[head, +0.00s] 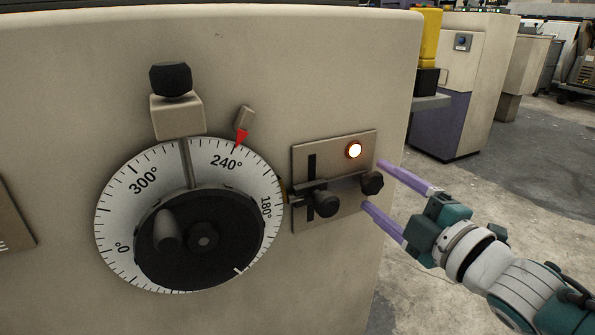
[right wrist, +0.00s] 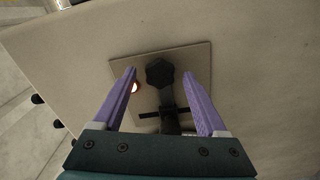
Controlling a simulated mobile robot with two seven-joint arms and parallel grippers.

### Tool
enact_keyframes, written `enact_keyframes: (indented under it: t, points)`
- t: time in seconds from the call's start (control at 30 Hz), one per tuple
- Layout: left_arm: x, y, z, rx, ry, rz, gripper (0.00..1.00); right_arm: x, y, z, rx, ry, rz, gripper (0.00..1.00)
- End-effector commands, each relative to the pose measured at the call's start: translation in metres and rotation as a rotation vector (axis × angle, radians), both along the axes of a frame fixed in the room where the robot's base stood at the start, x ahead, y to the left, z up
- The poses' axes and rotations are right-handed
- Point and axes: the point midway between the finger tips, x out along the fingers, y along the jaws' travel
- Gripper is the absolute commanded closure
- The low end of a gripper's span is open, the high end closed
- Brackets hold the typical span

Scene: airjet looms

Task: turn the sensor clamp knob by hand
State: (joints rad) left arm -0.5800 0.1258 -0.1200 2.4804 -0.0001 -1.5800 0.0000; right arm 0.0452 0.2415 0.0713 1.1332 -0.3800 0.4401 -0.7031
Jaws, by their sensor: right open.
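A tan plate (head: 346,153) on the machine's front carries a dark bracket with two black knobs and a lit lamp (head: 354,150). One black knob (head: 372,183) is at the bracket's right end. The other black knob (head: 326,203) sticks out from the plate's lower middle. My right gripper (head: 374,184) comes in from the right, open, with its purple fingertips above and below the right-end knob. In the right wrist view, a lobed black knob (right wrist: 160,73) shows between the open fingers, with no contact visible. I cannot tell how deep the fingers reach. My left gripper is not in view.
A white degree dial (head: 117,205) with a black hub and handle is left of the plate, under a red pointer (head: 241,137). A black-topped block (head: 178,115) sits above it. The machine's right edge is near the plate; open floor (head: 480,185) lies beyond.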

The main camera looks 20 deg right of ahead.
Motion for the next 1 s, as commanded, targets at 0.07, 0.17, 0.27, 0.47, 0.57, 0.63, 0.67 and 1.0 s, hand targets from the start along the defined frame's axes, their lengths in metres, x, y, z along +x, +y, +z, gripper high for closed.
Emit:
enact_keyframes:
  t: [0.07, 0.17, 0.27, 0.47, 0.57, 0.63, 0.67, 1.0]
  points:
    - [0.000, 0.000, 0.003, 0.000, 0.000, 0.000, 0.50, -0.004, 0.000, 0.001, 0.001, 0.001, 0.000, 0.25]
    - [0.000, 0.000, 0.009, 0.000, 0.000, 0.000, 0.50, -0.014, -0.001, 0.002, 0.002, 0.002, 0.000, 0.25]
    - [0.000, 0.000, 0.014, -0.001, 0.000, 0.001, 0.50, -0.025, -0.002, 0.002, 0.001, 0.002, 0.000, 0.25]
    - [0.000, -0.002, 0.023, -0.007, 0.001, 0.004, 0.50, -0.047, -0.004, 0.002, 0.000, 0.001, -0.001, 0.25]
    - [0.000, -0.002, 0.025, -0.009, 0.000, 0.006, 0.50, -0.055, -0.004, 0.001, 0.001, 0.000, 0.000, 0.25]
    - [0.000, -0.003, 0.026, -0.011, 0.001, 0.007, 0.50, -0.059, -0.005, 0.001, 0.000, 0.001, -0.001, 0.25]
    - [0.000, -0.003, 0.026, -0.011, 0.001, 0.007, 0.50, -0.059, -0.005, 0.001, 0.000, 0.000, -0.001, 0.25]
    - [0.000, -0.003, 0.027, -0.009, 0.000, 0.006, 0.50, -0.062, -0.005, 0.000, 0.000, 0.000, 0.000, 0.25]
